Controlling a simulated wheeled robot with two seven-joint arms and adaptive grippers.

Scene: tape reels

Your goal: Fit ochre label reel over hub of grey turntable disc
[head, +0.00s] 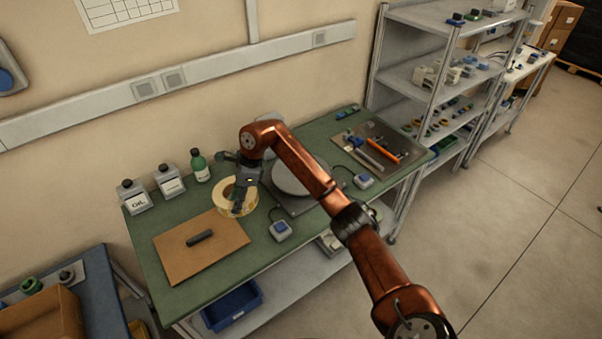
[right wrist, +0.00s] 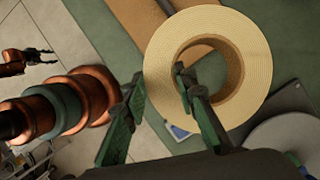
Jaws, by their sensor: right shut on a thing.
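The ochre label reel (head: 227,209) is a pale yellow ring left of the turntable, by the brown board's corner. My right gripper (head: 240,205) is shut on its wall. In the right wrist view, one finger is inside the bore of the reel (right wrist: 250,55) and the other outside it. I cannot tell whether the reel touches the table. The grey turntable disc (head: 290,180) lies right of the reel, partly behind my right arm; its edge shows in the right wrist view (right wrist: 285,145). Its hub is not discernible. My left gripper (right wrist: 45,56) is small and far off, its fingers apart and empty.
The green bench (head: 160,283) carries a brown board (head: 175,256) with a dark bar (head: 200,238). Bottles, including a green one (head: 199,166), stand at the back left. A blue-topped box (head: 281,231) sits in front of the turntable. A tool tray (head: 400,140) lies right.

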